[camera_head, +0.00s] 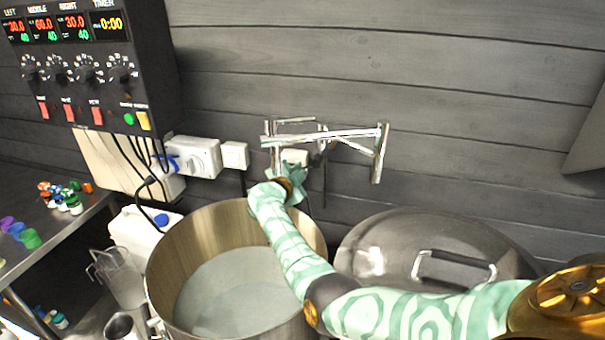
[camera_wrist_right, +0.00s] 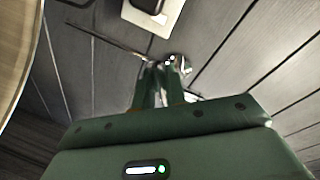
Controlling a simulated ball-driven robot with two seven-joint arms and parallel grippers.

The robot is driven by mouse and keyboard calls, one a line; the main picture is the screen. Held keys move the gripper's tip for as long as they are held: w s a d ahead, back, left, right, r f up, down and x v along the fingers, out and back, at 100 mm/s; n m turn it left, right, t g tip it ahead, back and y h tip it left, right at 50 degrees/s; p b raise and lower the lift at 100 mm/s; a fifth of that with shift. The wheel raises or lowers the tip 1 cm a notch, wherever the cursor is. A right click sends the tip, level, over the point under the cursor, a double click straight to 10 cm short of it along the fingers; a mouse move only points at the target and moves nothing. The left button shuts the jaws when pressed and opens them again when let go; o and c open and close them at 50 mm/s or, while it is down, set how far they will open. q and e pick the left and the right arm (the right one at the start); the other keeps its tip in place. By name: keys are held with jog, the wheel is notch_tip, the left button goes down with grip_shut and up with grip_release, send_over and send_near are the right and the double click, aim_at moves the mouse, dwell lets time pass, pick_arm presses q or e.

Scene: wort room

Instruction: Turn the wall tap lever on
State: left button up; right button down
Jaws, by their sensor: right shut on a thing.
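The chrome wall tap (camera_head: 325,138) is fixed to the dark plank wall, with its jointed pipe reaching right and a spout pointing down. My right gripper (camera_head: 291,166) is at the left part of the tap, above the rear rim of the open pot. In the right wrist view its two green fingers (camera_wrist_right: 164,76) close around a small shiny metal part, the tap lever (camera_wrist_right: 178,63), at their tips. Most of the lever is hidden by the fingers, so its angle cannot be told. My left gripper is not in view.
An open pot (camera_head: 160,282) with pale liquid stands below the tap. A lidded pot (camera_head: 375,240) is to its right. Wall sockets (camera_head: 196,157) and a control box (camera_head: 90,70) with hanging cables are at the left. A white canister (camera_head: 135,232) and a jug (camera_head: 122,285) stand left of the open pot.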

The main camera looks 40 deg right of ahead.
jog(key=shift+w+a+r+m+y+p, duration=0.2)
jog(key=shift+r+m+p, duration=0.2)
jog(key=shift+m, duration=0.3)
jog(key=shift+w+a+r+m+y+p, duration=0.1)
jog(key=shift+w+r+m+y+p, duration=0.2)
jog(key=shift+m, duration=0.4)
jog(key=shift+s+r, duration=0.15)
jog(key=c, duration=1.5)
grip_release()
jog(key=shift+c, duration=0.2)
